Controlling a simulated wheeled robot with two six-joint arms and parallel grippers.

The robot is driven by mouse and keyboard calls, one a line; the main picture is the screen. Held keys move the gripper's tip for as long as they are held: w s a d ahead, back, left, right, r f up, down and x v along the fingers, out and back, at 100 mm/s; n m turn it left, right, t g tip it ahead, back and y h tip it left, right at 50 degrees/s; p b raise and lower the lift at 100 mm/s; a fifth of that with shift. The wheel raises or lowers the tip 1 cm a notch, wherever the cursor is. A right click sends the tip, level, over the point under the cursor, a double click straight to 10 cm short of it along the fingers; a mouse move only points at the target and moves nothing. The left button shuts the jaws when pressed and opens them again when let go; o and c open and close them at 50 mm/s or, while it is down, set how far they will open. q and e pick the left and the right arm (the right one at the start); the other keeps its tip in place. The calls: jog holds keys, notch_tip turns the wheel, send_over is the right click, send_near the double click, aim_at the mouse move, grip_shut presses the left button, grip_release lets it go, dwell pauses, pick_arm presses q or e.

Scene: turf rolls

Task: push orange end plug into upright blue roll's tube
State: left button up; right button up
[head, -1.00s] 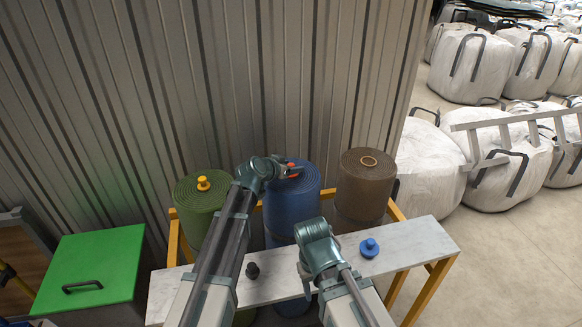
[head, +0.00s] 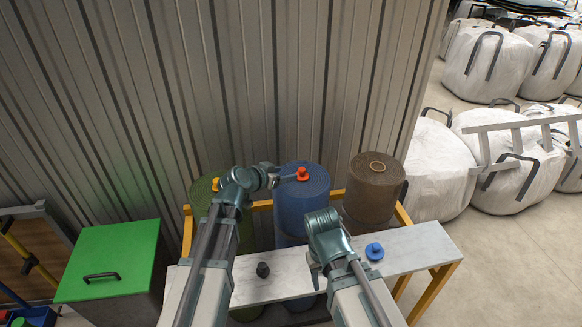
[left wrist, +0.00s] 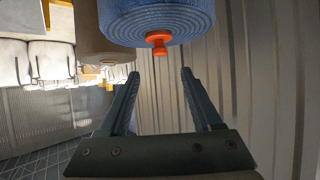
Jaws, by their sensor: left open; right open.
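The orange end plug (head: 302,174) sits upright at the centre of the top of the upright blue roll (head: 303,205). The left wrist view also shows the plug (left wrist: 158,38) at the middle of the spiral end of the blue roll (left wrist: 160,20). Its lower part is hidden, so I cannot tell how deep it sits. My left gripper (head: 284,178) is open and empty just left of the plug. In the left wrist view the plug lies beyond the gap between its fingertips (left wrist: 158,72), apart from them. My right gripper (head: 314,272) is open over the bench; its fingers are partly hidden.
A green roll with a yellow plug (head: 215,185) stands left, partly behind my left arm. A brown roll (head: 374,190) with an open tube stands right. The marble bench (head: 415,245) holds a blue plug (head: 374,251) and a dark plug (head: 263,270). A corrugated wall (head: 300,80) is close behind.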

pick_arm(q)
jog(key=shift+s+a+r, duration=0.3)
jog(key=shift+s+r, duration=0.05)
jog(key=shift+s, duration=0.2)
jog(key=s+d+f+g+y, duration=0.1)
jog(key=s+d+f+g, duration=0.25)
jog(key=s, duration=0.35)
jog(key=s+d+f+g+y, duration=0.1)
jog(key=s+d+f+g, duration=0.2)
jog(key=s+f, duration=0.3)
jog(key=s+a+f+n+g+y, duration=0.1)
jog(key=s+a+g+y, duration=0.1)
jog(key=s, duration=0.5)
jog(key=s+a+f+n+g+y, duration=0.1)
jog(key=s+a+g+y, duration=0.1)
jog(key=s, duration=0.5)
jog(key=shift+s+a+n+y, duration=0.25)
jog(key=shift+a+n+y, duration=0.1)
jog(key=shift+y, duration=0.55)
